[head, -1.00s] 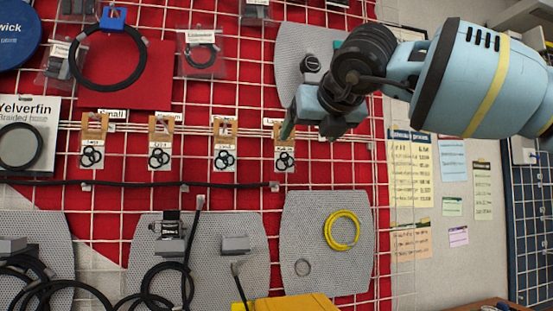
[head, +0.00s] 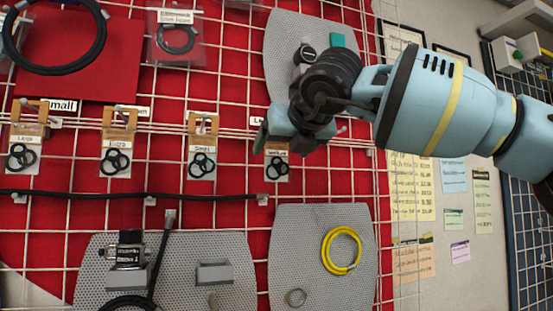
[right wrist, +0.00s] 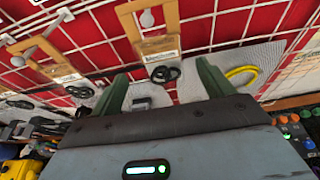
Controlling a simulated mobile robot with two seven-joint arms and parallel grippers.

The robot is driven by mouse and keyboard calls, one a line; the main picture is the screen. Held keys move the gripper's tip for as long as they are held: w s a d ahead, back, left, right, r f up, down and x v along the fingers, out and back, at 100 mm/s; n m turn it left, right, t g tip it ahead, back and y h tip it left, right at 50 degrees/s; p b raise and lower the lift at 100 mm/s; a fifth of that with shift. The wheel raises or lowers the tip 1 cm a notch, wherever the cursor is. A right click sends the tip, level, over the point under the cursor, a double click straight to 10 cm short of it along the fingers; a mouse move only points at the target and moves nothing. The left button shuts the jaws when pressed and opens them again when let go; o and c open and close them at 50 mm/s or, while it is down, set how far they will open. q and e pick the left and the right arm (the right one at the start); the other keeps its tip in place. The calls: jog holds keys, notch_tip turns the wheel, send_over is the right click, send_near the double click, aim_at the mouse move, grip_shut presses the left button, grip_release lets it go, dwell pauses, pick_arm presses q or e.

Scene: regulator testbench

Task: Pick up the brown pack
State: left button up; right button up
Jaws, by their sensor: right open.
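Several small packs with brown headers and black rings hang in a row on the wire grid in the head view: one at far left (head: 22,150), then a second (head: 117,150), a third (head: 203,150) and a fourth (head: 277,168) at right. My right gripper (head: 263,138) is at the fourth pack and hides most of its header. In the right wrist view my open right gripper (right wrist: 162,72) has green fingers apart, with a brown-headed pack (right wrist: 155,45) showing beyond and between them. I cannot tell whether they touch it. My left gripper is not in view.
A black cable (head: 110,197) runs across the grid below the packs. Grey perforated panels stand below, one with a yellow coil (head: 341,250) and one with a grey holder (head: 214,272). A red board (head: 75,55) and a bagged hose (head: 178,38) are above.

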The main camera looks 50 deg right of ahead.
aim_at(278, 155)
jog(key=shift+x, duration=1.1)
jog(key=shift+w+d+f+p, duration=0.15)
jog(key=shift+w+d+p, duration=0.15)
jog(key=shift+w+p, duration=0.05)
jog(key=p+x, duration=0.1)
jog(key=x, duration=0.2)
jog(key=shift+w+d, duration=0.2)
jog(key=shift+w+d+f, duration=0.1)
jog(key=shift+w, duration=0.1)
jog(key=c, duration=0.9)
jog(key=shift+c, duration=0.8)
